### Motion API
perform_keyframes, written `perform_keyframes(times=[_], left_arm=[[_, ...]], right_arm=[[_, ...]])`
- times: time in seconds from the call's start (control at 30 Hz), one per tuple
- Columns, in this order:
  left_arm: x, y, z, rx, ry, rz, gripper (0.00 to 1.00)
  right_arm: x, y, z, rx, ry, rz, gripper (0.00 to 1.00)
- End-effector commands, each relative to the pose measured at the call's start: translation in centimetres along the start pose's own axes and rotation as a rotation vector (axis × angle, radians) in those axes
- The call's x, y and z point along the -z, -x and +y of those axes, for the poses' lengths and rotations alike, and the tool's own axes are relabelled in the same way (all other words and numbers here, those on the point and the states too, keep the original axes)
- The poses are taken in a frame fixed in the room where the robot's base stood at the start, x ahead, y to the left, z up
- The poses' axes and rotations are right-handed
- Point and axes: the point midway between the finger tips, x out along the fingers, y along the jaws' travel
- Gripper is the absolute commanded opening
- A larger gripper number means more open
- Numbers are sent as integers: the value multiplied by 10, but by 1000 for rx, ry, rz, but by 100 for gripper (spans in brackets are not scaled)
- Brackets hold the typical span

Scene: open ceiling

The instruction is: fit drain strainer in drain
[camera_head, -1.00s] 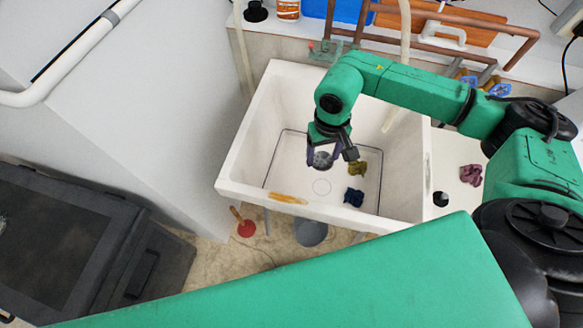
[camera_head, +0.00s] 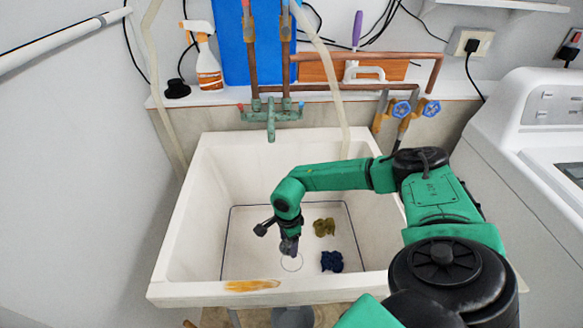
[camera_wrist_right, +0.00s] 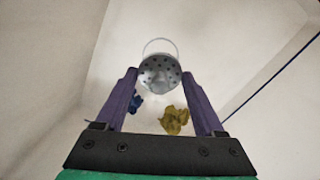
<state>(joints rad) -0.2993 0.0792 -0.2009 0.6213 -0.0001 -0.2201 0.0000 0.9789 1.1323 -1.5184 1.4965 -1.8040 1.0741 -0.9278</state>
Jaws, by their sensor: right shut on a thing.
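My right gripper (camera_head: 289,242) is inside the white sink (camera_head: 182,235), pointing down, shut on a grey perforated drain strainer. The strainer (camera_wrist_right: 160,73) sits between the purple fingertips in the right wrist view. The drain shows as a thin round outline (camera_head: 292,263) on the sink floor, just in front of the strainer in the head view. In the right wrist view the drain's rim (camera_wrist_right: 160,41) shows partly behind the strainer. The strainer appears above the floor and apart from the drain; the exact gap is unclear. My left gripper is out of view.
A crumpled olive cloth (camera_head: 324,227) and a dark blue cloth (camera_head: 332,261) lie on the sink floor right of the drain. A green tap (camera_head: 271,120) is at the back. A spray bottle (camera_head: 206,60) stands on the ledge. A white machine (camera_head: 535,150) is at right.

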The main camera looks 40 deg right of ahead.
Motion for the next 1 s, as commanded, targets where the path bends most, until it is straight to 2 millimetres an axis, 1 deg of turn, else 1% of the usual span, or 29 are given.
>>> perform_keyframes(times=[0.03, 0.1, 0.27, 0.8, 1.0], left_arm=[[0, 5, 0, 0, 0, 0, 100], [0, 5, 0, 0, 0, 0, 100], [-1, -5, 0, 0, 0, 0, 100], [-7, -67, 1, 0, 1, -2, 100], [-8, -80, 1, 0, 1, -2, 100]], right_arm=[[8, 0, -2, 0, -77, 1, 17], [13, -4, -3, -1, -149, -1, 17], [14, -14, -3, 0, -167, -2, 17], [14, -81, -3, -1, -163, -2, 17], [13, -99, -3, -1, -161, -2, 17]])
